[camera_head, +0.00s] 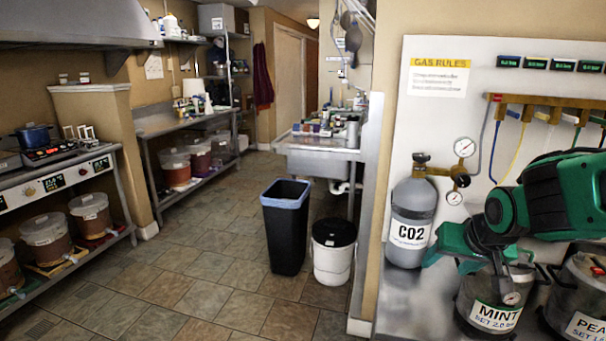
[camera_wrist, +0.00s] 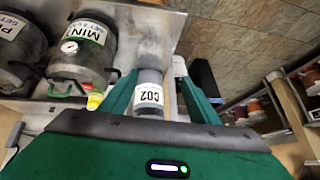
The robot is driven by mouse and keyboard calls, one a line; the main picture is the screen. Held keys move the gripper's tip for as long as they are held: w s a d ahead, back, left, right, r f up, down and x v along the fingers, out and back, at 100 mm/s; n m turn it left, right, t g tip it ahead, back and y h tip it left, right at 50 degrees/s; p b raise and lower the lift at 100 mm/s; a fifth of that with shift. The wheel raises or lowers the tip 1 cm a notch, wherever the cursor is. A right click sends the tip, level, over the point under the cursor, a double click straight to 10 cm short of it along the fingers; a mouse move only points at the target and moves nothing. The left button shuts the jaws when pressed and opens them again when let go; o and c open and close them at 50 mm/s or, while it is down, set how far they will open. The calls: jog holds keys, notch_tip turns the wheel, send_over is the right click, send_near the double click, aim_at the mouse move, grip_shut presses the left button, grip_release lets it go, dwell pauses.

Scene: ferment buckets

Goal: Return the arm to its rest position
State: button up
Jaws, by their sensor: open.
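My green arm comes in from the right in the head view. My gripper (camera_head: 450,256) hangs low beside the grey CO2 cylinder (camera_head: 408,228), left of and partly in front of the MINT keg (camera_head: 492,312). In the wrist view, the two green fingers of my gripper (camera_wrist: 160,92) stand apart. The CO2 cylinder (camera_wrist: 150,75) shows upside down in the gap, beyond the fingers. I cannot tell if a finger touches it. Nothing is clearly held.
The MINT keg and a second keg (camera_head: 584,290) stand on the metal bench close to my arm. Gauges (camera_head: 464,148) and coloured hoses hang above. A black bin (camera_head: 286,235) and a white bucket (camera_head: 332,262) stand on the floor. The tiled floor left of them is clear.

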jog(key=s+a+n+g, duration=0.2)
jog(key=s+n, duration=0.1)
jog(key=s, duration=0.5)
jog(key=s+d+f+m+g, duration=0.1)
jog(key=s+d+m+g, duration=0.1)
jog(key=s+d, duration=0.3)
jog(key=s+d+f+m+g, duration=0.1)
jog(key=s+d+m, duration=0.3)
jog(key=s, duration=0.8)
jog(key=shift+s+d+f+m+g+y, duration=0.15)
jog(key=shift+d+m+g+y, duration=0.15)
jog(key=shift+d+g, duration=0.75)
jog(key=shift+d, duration=0.15)
jog(key=shift+w+f, duration=0.25)
jog(key=shift+w, duration=0.4)
